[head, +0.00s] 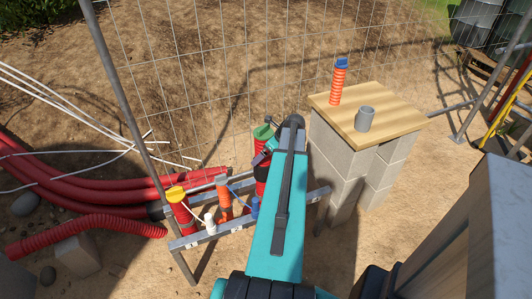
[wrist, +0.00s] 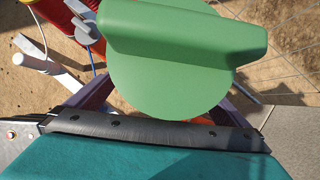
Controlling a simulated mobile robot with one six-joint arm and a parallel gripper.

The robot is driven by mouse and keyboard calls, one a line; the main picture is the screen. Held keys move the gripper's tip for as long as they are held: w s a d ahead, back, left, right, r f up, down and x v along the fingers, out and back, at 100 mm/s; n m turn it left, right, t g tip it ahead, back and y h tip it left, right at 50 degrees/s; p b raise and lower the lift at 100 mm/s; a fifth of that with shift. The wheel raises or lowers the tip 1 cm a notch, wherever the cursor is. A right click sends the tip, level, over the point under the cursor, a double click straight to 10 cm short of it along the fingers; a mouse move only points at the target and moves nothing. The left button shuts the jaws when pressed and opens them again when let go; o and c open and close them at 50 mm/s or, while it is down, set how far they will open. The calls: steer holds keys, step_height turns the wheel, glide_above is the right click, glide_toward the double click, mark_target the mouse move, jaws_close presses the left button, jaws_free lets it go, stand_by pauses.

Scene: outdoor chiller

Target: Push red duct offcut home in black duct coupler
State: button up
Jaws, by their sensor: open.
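A red duct piece (head: 261,187) with a green cap (head: 263,131) stands upright at the right of a row of ducts, partly hidden behind my arm. A dark band (head: 261,163) shows below the cap; I cannot tell whether it is the black duct coupler. In the wrist view the green cap (wrist: 170,60), with a raised grip bar, fills the upper middle and hides most of what is below. My gripper (wrist: 165,105) is open, its dark fingers showing on both sides of the cap. I cannot tell if they touch it.
A metal rack (head: 205,236) holds a yellow-capped red duct (head: 182,215) and an orange duct (head: 223,197) close by on the left. A block-supported board (head: 395,108) bears a blue-capped orange duct (head: 338,85) and a grey coupler (head: 365,118). Mesh fencing stands behind.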

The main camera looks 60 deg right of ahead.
steer(key=p+v, duration=0.5)
steer(key=v, duration=0.2)
stand_by(0.7)
steer(key=shift+s+r, duration=0.1)
steer(key=v, duration=1.3)
steer(key=shift+s+r+b, duration=0.15)
steer(key=shift+r+b, duration=0.1)
steer(key=shift+b, duration=0.2)
steer(key=shift+a, duration=0.1)
stand_by(0.4)
